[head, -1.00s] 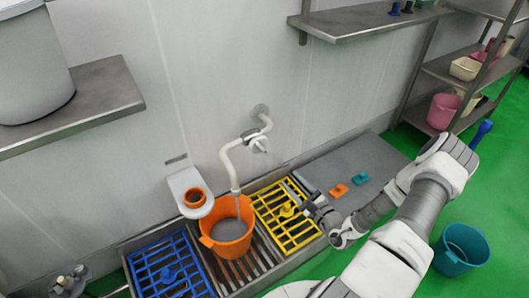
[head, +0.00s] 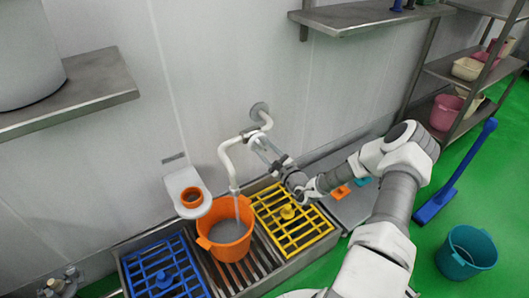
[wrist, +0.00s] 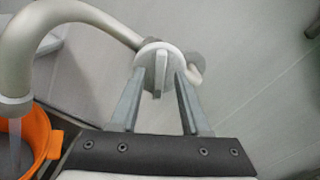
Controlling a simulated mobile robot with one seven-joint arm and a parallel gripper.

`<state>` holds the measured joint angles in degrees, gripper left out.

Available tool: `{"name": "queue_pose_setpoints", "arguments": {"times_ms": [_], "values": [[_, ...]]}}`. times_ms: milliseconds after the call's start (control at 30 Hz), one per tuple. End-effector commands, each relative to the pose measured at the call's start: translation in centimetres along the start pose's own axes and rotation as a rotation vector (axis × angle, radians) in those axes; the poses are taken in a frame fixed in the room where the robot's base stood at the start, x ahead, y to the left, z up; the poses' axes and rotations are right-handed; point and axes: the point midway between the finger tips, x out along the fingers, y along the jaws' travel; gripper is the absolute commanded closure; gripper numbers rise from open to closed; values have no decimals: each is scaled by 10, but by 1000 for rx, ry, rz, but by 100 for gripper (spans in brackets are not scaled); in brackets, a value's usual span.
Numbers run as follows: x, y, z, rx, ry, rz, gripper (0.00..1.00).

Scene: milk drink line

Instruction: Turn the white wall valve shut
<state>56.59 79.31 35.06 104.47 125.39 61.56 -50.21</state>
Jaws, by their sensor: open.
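The white wall valve (head: 258,142) sits on the white pipe that comes out of the wall. In the wrist view its round body and upright lever handle (wrist: 161,73) are straight ahead. My gripper (wrist: 160,78) is open, with one finger on each side of the handle. I cannot tell whether the fingers touch it. In the head view my gripper (head: 270,150) reaches up to the valve from the lower right. Water runs from the spout (head: 235,192) into an orange bucket (head: 225,250) that holds greyish liquid.
The orange bucket stands on a floor grate between a blue rack (head: 165,275) and a yellow rack (head: 322,227). A white bracket (head: 172,183) holds an orange ring left of the pipe. A teal bucket (head: 480,245) stands on the green floor at right. Wall shelves (head: 90,95) hang above.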

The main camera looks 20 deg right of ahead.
Motion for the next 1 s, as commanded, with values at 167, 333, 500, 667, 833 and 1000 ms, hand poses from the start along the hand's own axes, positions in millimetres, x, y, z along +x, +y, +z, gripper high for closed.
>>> {"name": "queue_pose_setpoints", "arguments": {"times_ms": [167, 333, 500, 667, 833, 1000], "values": [[8, 0, 0, 1, 0, 1, 54], [8, 0, 0, 1, 0, 1, 54], [7, 0, 0, 0, 0, 1, 75], [7, 0, 0, 0, 0, 0, 100], [7, 0, 0, 0, 0, 0, 100], [7, 0, 1, 6, 0, 0, 100]]}}
